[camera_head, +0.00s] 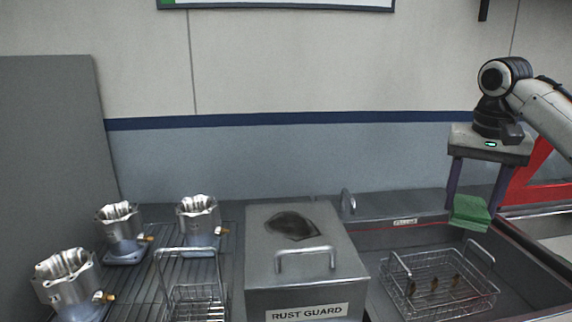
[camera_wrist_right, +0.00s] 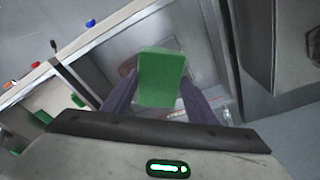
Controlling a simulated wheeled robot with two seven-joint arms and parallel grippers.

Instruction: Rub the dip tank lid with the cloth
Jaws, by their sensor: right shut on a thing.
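The dip tank lid (camera_head: 329,234) is a grey metal top with a bar handle, on a box labelled RUST GUARD. A dark stain (camera_head: 290,226) lies on it, behind the handle. My right gripper (camera_head: 470,205) is shut on a green cloth (camera_head: 469,213), held in the air to the right of the lid, above the sink area. The cloth also shows between the fingers in the right wrist view (camera_wrist_right: 161,78). It is apart from the lid. My left gripper is not in view.
A wire basket (camera_head: 438,292) with several small brown parts sits in the basin at right. Several metal housings (camera_head: 198,214) stand on a wire rack at left, beside another wire basket (camera_head: 195,295). A tap (camera_head: 348,201) stands behind the lid.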

